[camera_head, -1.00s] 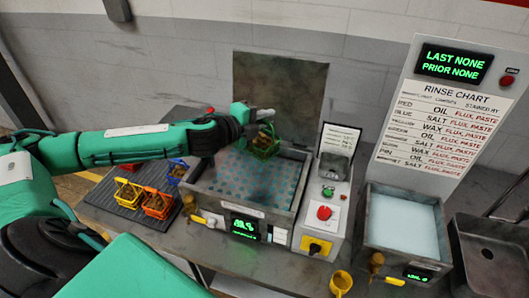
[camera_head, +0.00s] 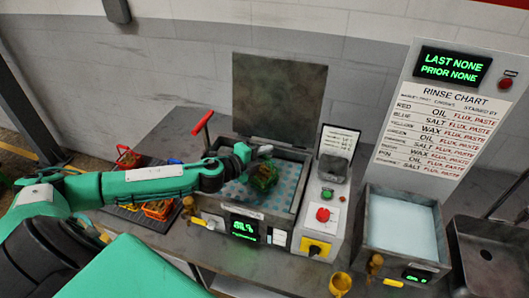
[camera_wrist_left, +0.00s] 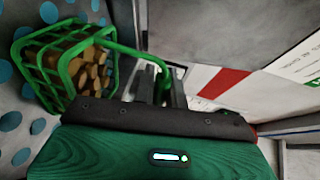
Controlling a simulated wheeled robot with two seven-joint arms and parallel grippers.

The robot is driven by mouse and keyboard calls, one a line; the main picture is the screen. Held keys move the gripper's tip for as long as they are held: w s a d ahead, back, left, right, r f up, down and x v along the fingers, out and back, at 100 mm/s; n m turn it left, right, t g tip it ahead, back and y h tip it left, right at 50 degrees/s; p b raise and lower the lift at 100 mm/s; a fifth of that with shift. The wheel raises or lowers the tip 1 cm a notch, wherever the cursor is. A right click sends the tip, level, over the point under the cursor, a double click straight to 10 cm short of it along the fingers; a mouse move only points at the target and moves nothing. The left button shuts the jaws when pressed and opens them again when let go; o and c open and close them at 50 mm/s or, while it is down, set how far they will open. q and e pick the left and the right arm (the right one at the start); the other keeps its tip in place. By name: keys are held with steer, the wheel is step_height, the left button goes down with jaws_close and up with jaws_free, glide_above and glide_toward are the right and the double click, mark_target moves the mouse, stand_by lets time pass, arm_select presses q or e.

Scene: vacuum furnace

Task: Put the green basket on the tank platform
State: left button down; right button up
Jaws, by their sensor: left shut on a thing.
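The green basket (camera_head: 263,178) holds brown pieces and hangs from my left gripper (camera_head: 258,153), inside the outline of the open tank (camera_head: 296,155). In the left wrist view the basket (camera_wrist_left: 75,65) tilts, and its handle runs to my left gripper (camera_wrist_left: 155,85), which is shut on it. The tank platform (camera_head: 288,178) is teal with a dotted pattern and lies below the basket. I cannot tell whether the basket touches the platform. My right gripper is not in view.
The tank's lid (camera_head: 280,95) stands open behind. A red-handled lever (camera_head: 203,123) rises at the tank's left. Other baskets (camera_head: 158,208) sit on a dark rack, partly behind my arm. A control box (camera_head: 322,215) and a second basin (camera_head: 402,225) stand to the right.

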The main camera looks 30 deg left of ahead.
arm_select(q)
steer(key=c, duration=1.4)
jaws_free()
steer(key=shift+c, duration=0.2)
steer(key=shift+r, duration=0.1)
steer(key=shift+s+a+b, duration=0.2)
steer(key=shift+s+b, duration=0.25)
steer(key=shift+s, duration=0.1)
steer(key=b+v, duration=0.3)
steer(key=v, duration=0.7)
steer(key=shift+s+r, duration=0.15)
steer(key=shift+s, duration=0.2)
